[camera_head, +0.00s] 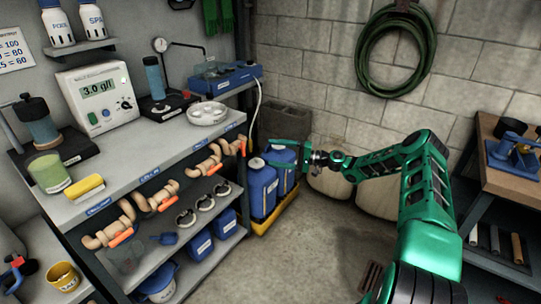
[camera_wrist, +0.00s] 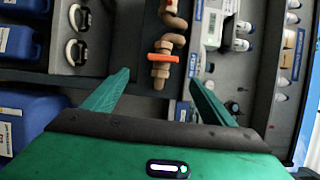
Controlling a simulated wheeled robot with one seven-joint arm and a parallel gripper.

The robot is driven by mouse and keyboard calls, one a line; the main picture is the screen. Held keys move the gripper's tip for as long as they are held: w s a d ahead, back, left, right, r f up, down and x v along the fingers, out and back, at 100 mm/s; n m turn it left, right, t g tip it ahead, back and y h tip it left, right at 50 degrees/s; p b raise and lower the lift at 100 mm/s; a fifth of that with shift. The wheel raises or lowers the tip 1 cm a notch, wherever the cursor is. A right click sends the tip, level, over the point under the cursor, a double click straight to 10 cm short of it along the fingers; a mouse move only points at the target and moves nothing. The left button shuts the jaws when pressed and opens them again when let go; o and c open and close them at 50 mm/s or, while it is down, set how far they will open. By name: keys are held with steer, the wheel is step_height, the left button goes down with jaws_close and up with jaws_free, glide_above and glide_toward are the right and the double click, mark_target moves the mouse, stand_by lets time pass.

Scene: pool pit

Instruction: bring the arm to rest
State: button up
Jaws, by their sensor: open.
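My green arm reaches in from the lower right in the head view. My gripper (camera_head: 274,154) is at its left end, in front of the blue jugs (camera_head: 263,188) at the end of the bench. In the wrist view my gripper (camera_wrist: 158,95) shows two green fingers spread apart with nothing between them. Beyond the fingers is a brown pipe with an orange valve handle (camera_wrist: 160,58). I cannot tell how far the fingers are from it.
A grey bench (camera_head: 158,158) on the left carries a meter reading 3.0 g/l (camera_head: 98,95), a yellow sponge (camera_head: 84,187) and a white round tray (camera_head: 207,113). Pipes with orange handles line its front. A wooden-topped bench (camera_head: 512,178) stands at right. Floor between is mostly clear.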

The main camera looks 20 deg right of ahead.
stand_by(0.4)
steer(key=s+a+r+n+g+h, duration=0.1)
steer(key=s+a+n+g+h, duration=0.15)
steer(key=s+g, duration=0.2)
steer(key=s+a+r+n+g+h, duration=0.2)
steer(key=s+g+h, duration=0.1)
steer(key=s, duration=0.3)
steer(key=s+d+r+m+g+h, duration=0.1)
steer(key=s+d+r+h, duration=0.3)
steer(key=s, duration=0.5)
steer(key=s+d+r+h, duration=0.25)
steer(key=s+r, duration=0.35)
steer(key=s, duration=0.3)
steer(key=s+d+r+m+g+h, duration=0.15)
steer(key=s+d+r, duration=0.3)
steer(key=s, duration=0.55)
steer(key=s+r+m, duration=0.1)
steer(key=s, duration=0.8)
steer(key=s+r+h, duration=0.1)
steer(key=s+r, duration=0.1)
steer(key=s, duration=0.8)
steer(key=shift+s+r+m, duration=0.2)
steer(key=shift+r+m, duration=0.05)
steer(key=shift+m, duration=0.15)
